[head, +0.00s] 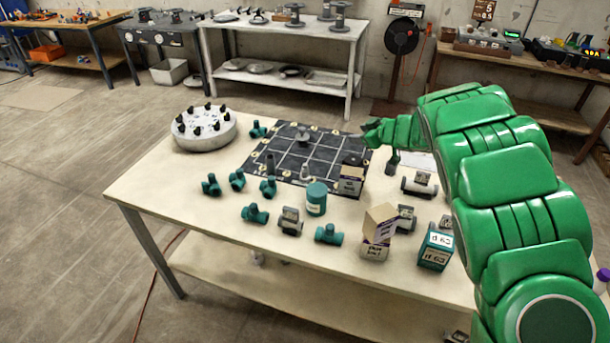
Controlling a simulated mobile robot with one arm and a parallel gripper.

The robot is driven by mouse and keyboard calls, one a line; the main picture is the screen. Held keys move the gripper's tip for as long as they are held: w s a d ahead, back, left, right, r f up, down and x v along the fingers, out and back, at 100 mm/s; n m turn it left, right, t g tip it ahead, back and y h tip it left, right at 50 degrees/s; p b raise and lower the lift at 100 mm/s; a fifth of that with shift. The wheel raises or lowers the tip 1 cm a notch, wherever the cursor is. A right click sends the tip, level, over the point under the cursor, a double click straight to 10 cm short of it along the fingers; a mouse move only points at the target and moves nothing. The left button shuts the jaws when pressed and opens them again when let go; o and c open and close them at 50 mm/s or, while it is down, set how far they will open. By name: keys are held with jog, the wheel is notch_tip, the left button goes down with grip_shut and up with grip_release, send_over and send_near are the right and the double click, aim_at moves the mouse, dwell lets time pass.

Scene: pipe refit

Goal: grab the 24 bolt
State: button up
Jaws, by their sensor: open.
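My green arm reaches in from the right, and my gripper (374,132) is above the right edge of the dark gridded mat (286,155). It is small in the view, open, with nothing seen between its fingers. I cannot pick out the 24 bolt by any readable mark. A grey, flanged piece (303,136) stands on the mat's far part, left of my gripper. A small grey upright piece (304,171) stands near the mat's front edge. A round grey flange (204,131) with several black bolts around its top lies at the table's left end.
Several teal pipe fittings (255,214) and a teal cylinder (316,200) stand along the table front. An open carton (380,224) and a teal box (435,248) marked d 63 are at the front right. The table's left front is clear.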

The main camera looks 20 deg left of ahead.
aim_at(307, 167)
jog(key=s+a+f+g, duration=0.1)
jog(key=s+a+f, duration=0.1)
jog(key=f, duration=0.1)
jog(key=s+a+f+n+g+y, duration=0.1)
jog(key=s+a+f+g, duration=0.1)
jog(key=s+a+f, duration=0.1)
jog(key=s+a+f+g+y, duration=0.1)
jog(key=s+a+f, duration=0.1)
jog(key=a+f, duration=0.1)
jog(key=shift+s+n+g, duration=0.2)
jog(key=shift+n+g, duration=0.1)
jog(key=shift+g, duration=0.1)
jog(key=shift+s+a+r+x, duration=0.1)
jog(key=shift+s+x, duration=0.05)
jog(key=shift+x, duration=1.15)
jog(key=shift+s+a+r+x, duration=0.1)
jog(key=shift+s+x, duration=0.05)
jog(key=shift+x, duration=1.2)
jog(key=shift+s+a+r+x, duration=0.1)
jog(key=shift+s+x, duration=0.05)
jog(key=shift+x, duration=1.15)
grip_shut()
